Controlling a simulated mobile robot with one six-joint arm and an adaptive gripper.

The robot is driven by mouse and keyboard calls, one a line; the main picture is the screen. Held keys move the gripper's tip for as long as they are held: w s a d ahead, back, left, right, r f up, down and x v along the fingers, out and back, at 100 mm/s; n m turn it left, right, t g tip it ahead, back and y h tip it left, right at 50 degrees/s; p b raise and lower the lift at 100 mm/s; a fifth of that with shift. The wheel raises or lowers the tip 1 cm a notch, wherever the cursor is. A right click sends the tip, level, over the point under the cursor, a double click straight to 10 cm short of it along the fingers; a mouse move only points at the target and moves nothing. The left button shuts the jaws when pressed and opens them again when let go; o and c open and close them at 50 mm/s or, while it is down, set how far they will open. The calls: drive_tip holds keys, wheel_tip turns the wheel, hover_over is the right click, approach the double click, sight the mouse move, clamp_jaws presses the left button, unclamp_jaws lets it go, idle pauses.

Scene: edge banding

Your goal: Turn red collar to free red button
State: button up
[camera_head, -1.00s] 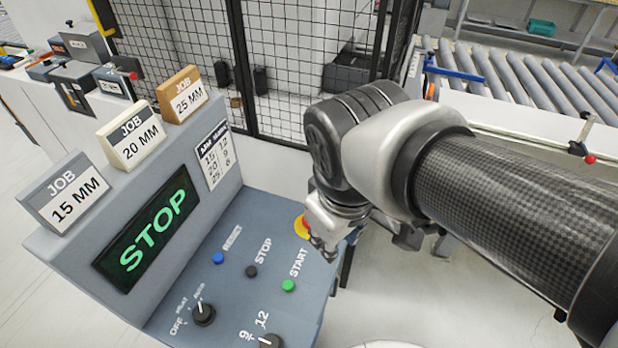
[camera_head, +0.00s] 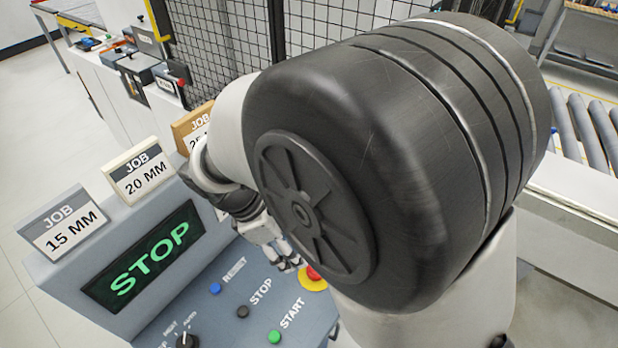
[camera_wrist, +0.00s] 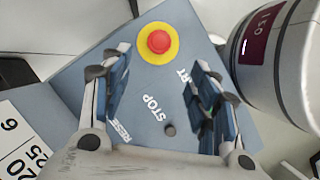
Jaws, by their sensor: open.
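The red button (camera_head: 313,273) sits on a yellow disc at the far right corner of the blue-grey control panel, partly hidden by my arm. In the wrist view the red button (camera_wrist: 159,41) shows whole, a round cap inside a yellow ring; no separate red collar can be made out. My gripper (camera_head: 285,262) hangs over the panel just left of the button in the head view. In the wrist view my gripper (camera_wrist: 160,75) is open and empty, its two blue-padded fingers spread, with the button beyond and between the fingertips, not touched.
The panel carries a blue reset button (camera_head: 215,288), a black stop button (camera_head: 242,311), a green start button (camera_head: 274,337) and a black knob (camera_head: 187,341). A lit STOP display (camera_head: 143,256) and job cards (camera_head: 64,230) stand behind. A mesh fence (camera_head: 222,40) is at the back.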

drive_tip(key=b+x, duration=0.3)
drive_tip(key=x, duration=1)
drive_tip(key=shift+c, duration=0.4)
drive_tip(key=c, duration=1)
